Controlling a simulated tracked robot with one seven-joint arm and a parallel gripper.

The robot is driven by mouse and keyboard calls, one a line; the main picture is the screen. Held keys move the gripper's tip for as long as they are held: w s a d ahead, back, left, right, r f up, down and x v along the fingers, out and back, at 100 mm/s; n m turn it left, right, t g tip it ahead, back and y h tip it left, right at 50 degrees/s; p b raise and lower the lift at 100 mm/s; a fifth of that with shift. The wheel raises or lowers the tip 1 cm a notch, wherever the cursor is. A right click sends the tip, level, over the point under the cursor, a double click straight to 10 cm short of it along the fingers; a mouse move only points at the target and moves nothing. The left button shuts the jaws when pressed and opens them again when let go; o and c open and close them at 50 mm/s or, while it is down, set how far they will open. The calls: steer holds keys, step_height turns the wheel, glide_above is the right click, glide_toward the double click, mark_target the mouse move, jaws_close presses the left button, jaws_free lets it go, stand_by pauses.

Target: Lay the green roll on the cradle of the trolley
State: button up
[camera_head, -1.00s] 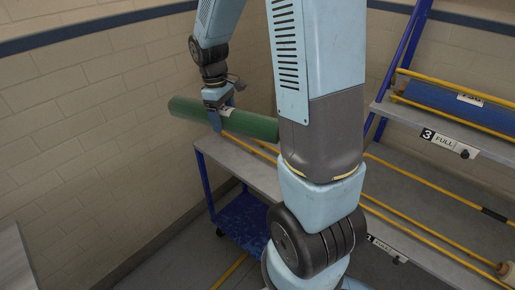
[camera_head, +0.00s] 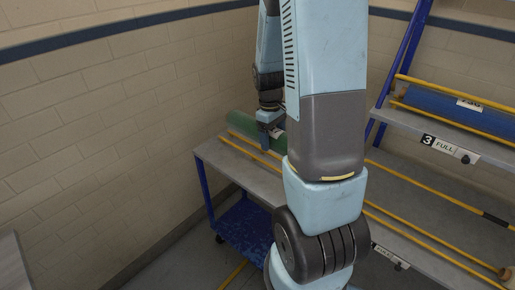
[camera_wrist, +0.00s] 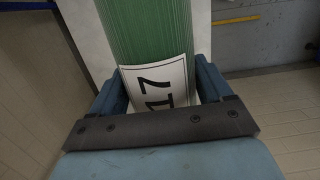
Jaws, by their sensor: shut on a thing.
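The green roll (camera_head: 240,122) is at the far side of the trolley's top, at about the height of the yellow rails; its right part is hidden behind my arm. My gripper (camera_head: 274,138) is shut on the roll from above. In the wrist view the green roll (camera_wrist: 148,35) lies between both blue fingers, with a white label facing the camera. The trolley (camera_head: 222,165) has a grey top and blue legs. Its cradle of yellow rails (camera_head: 246,142) runs along the top, just in front of the roll. I cannot tell whether the roll touches the cradle.
A rack stands at the right, with a blue roll (camera_head: 455,108) on its upper level and an empty lower level with yellow rails (camera_head: 430,202). A brick wall (camera_head: 110,120) closes off the left and back. A grey surface (camera_head: 12,265) shows at the lower left.

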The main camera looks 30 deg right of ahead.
steer(key=w+f, duration=0.1)
steer(key=w, duration=0.2)
steer(key=w+f, duration=0.1)
steer(key=w, duration=0.1)
steer(key=shift+w+d+f, duration=0.1)
steer(key=shift+w+f, duration=0.2)
steer(key=shift+w, duration=0.05)
steer(key=shift+w+f, duration=1.25)
steer(key=shift+f, duration=0.25)
steer(key=shift+w+f, duration=1.25)
steer(key=shift+f, duration=0.2)
step_height(320, 180, down, 3)
steer(key=shift+w+f, duration=0.1)
steer(key=o, duration=1.5)
